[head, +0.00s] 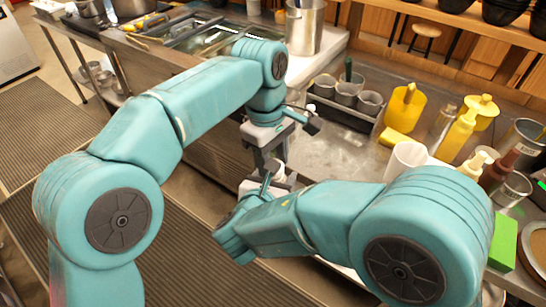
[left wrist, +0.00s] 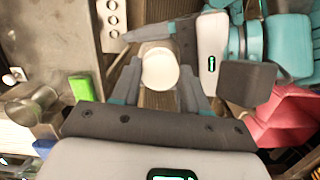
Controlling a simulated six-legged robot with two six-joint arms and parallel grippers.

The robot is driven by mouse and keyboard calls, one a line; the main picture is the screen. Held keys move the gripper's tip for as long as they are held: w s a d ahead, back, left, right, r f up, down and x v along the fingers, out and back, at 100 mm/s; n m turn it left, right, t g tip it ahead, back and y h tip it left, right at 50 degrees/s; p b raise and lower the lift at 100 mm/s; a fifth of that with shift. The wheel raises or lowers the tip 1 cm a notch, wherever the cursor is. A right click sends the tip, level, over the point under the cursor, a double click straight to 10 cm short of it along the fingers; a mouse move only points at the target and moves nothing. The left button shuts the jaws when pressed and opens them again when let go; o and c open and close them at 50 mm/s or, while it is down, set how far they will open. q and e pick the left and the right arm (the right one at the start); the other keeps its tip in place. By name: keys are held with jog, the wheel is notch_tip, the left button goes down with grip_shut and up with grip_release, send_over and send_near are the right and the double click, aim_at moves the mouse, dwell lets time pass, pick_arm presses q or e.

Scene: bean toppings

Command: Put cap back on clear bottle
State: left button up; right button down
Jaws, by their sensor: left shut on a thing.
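A round white cap (left wrist: 160,69) shows between the fingers of my left gripper (left wrist: 158,92) in the left wrist view. The left gripper is shut on it and points down in the head view (head: 268,165). The cap's pale edge also shows just below those fingers (head: 279,173). My right gripper (left wrist: 138,50) reaches in from the side at the cap, one finger running past its far edge. Its grip is hidden, so I cannot tell whether it holds the clear bottle. No bottle body can be made out under the cap.
The counter on the right holds a black caddy of metal cups (head: 347,98), a yellow pitcher (head: 404,108), a yellow squeeze bottle (head: 457,135), a white container (head: 405,160) and a green box (head: 503,242). Both grippers are over the floor beside the counter edge.

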pick_arm(q)
jog(key=shift+s+f, duration=0.1)
jog(key=shift+f, duration=0.3)
jog(key=o, duration=0.7)
jog(key=shift+a, duration=0.1)
jog(key=shift+a+r, duration=0.1)
jog(key=shift+r, duration=2.05)
jog(key=shift+w, duration=0.2)
jog(key=c, duration=0.7)
jog(key=shift+r, duration=0.15)
jog(key=shift+w+a+r, duration=0.1)
jog(key=shift+r, duration=0.85)
jog(key=shift+w+a+r, duration=0.1)
jog(key=shift+r, duration=0.85)
